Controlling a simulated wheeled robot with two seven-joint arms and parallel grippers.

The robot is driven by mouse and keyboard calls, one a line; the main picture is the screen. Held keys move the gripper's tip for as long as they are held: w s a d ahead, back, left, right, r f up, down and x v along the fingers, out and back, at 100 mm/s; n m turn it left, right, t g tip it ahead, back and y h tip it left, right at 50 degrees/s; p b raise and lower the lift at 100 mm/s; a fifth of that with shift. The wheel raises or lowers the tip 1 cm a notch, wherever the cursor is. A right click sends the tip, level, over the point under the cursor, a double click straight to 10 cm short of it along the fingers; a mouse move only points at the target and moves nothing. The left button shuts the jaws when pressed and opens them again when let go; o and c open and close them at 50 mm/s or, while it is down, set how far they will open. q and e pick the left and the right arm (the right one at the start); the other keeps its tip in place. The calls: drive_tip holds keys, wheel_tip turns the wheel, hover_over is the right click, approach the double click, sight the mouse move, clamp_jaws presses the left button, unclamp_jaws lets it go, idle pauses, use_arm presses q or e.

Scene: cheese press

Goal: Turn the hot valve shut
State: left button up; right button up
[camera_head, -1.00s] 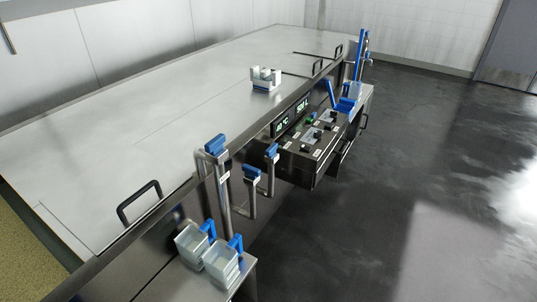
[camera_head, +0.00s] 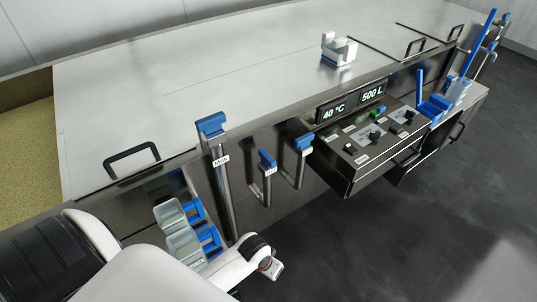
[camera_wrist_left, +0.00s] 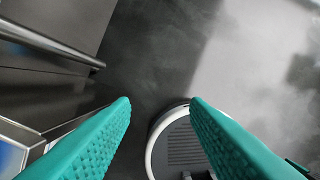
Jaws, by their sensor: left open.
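Three blue-handled valves stand on steel pipes along the front of the vat. The tall left one (camera_head: 212,125) has a label reading Milk. The middle valve (camera_head: 267,160) carries a small label that is too small to read surely, and the right valve (camera_head: 304,143) has a label also unclear; I cannot tell for certain which is hot. In the left wrist view my left gripper (camera_wrist_left: 158,103) is open, with nothing between its teal fingers. In the head view my white left arm comes in low, below the valves; its fingers cannot be made out. My right gripper is not in view.
Clear containers with blue handles (camera_head: 180,230) sit on a side shelf by my arm. The floor (camera_head: 400,240) in front is clear.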

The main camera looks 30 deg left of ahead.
use_arm(q)
wheel_tip(320, 180, up, 8)
drive_tip(key=w, duration=0.2)
wheel_tip(320, 180, up, 18)
drive_tip(key=f+n+g, duration=0.1)
drive_tip(key=n+g, duration=0.1)
drive_tip(key=n, duration=1.2)
hover_over(267, 155)
drive_tip(key=shift+y, duration=0.3)
wheel_tip(267, 155, down, 11)
drive_tip(key=shift+r, duration=0.1)
